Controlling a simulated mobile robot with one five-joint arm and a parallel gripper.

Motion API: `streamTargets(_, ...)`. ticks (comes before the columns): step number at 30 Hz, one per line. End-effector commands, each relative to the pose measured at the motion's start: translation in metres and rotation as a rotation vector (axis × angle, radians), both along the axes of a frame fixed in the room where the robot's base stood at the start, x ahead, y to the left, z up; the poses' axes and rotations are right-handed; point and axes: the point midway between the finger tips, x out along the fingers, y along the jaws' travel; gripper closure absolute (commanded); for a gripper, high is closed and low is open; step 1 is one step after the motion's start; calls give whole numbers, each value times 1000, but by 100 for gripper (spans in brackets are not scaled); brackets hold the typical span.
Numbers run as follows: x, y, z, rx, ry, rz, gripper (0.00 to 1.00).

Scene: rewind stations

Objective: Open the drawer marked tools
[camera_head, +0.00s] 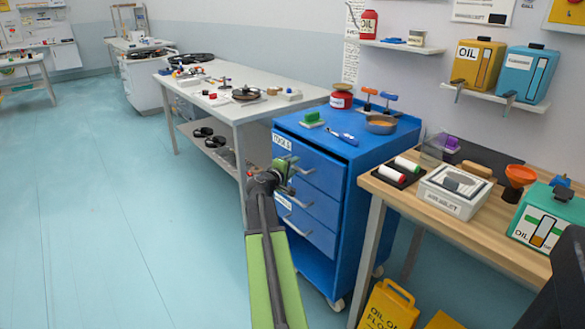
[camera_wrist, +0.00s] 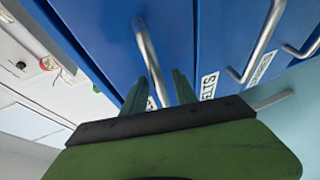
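The blue cabinet (camera_head: 352,190) stands at the middle of the head view. Its top drawer (camera_head: 322,172) bears a white TOOLS label (camera_head: 282,141) and looks flush with the drawers below, under a dark gap. My gripper (camera_head: 282,171) is at the left part of this drawer's front, by its handle (camera_head: 303,170). In the wrist view my gripper (camera_wrist: 158,90) is open, with its green fingers apart. The silver handle bar (camera_wrist: 146,45) runs down between the fingertips, with gaps on both sides. The bar's lower end is hidden behind the gripper.
Below are two more drawer handles (camera_wrist: 262,40); one label (camera_wrist: 208,85) ends in "LTS". A wooden bench (camera_head: 465,225) stands at the right and a white table (camera_head: 245,108) behind left. A yellow floor container (camera_head: 390,307) stands near the cabinet. The floor at left is clear.

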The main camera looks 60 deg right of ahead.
Motion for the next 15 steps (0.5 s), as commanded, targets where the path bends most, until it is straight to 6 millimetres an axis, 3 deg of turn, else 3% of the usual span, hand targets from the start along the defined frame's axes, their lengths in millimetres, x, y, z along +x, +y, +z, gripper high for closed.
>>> streamTargets(1,0,0,0,0,0,0,70)
streamTargets(8,0,0,0,0,0,0,100)
streamTargets(15,1,1,0,0,0,1,100)
